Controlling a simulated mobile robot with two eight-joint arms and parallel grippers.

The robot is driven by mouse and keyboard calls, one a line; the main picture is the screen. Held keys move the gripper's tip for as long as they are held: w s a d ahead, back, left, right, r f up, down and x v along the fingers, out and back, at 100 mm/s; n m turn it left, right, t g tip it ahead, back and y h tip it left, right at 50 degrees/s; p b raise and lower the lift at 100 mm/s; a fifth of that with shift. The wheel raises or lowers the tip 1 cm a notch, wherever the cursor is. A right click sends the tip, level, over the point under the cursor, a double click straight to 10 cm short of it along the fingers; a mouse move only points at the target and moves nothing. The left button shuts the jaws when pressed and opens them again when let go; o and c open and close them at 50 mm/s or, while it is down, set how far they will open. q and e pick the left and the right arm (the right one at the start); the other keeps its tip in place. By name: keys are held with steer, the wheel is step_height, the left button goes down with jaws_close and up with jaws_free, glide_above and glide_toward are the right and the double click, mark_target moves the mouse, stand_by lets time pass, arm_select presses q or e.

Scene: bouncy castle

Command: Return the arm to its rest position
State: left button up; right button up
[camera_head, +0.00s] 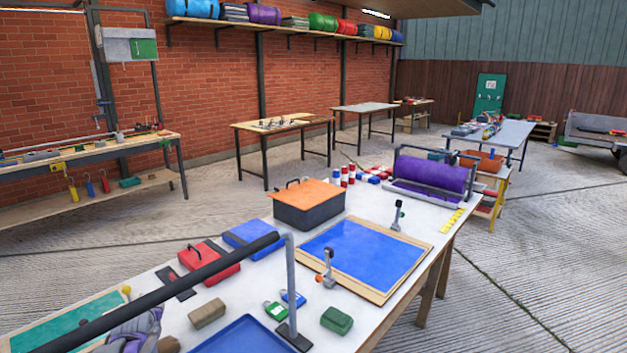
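Neither of my grippers can be made out in the head view, and no arm of mine is clearly visible. The long white-topped worktable (352,202) runs from the bottom left toward the upper right in front of me. A grey and purple item (137,330) sits at the bottom left, partly cut off by the frame edge and crossed by a black bar; I cannot tell what it is.
A black bar (170,288) on a grey post (291,285) reaches over the table's near left. A black box with an orange lid (308,208), a red case (208,263), a blue panel (364,252) and a purple roll (432,173) occupy the tabletop. Concrete floor (530,255) is clear at right.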

arm_select(q)
steer(key=s+d+r+g+h, duration=0.1)
steer(key=s+d+g+h, duration=0.1)
steer(key=s+d, duration=0.9)
steer(key=s+d+f+m+g+h, duration=0.1)
steer(key=s+d+f, duration=0.2)
steer(key=s+d, duration=0.5)
steer(key=s+d+f+g+h, duration=0.1)
steer(key=s+d+f+g, duration=0.2)
steer(key=s, duration=0.9)
steer(key=s+d+f+m+h, duration=0.1)
steer(key=s+d+f, duration=0.1)
steer(key=s+d, duration=0.65)
step_height(320, 180, up, 10)
steer(key=w+a+p, duration=0.1)
steer(key=p, duration=0.8)
steer(key=shift+a+f, duration=0.25)
steer(key=shift+a, duration=0.05)
arm_select(e)
step_height(320, 180, up, 10)
steer(key=w, duration=0.2)
steer(key=shift+r+t, duration=0.25)
steer(key=shift+t, duration=0.05)
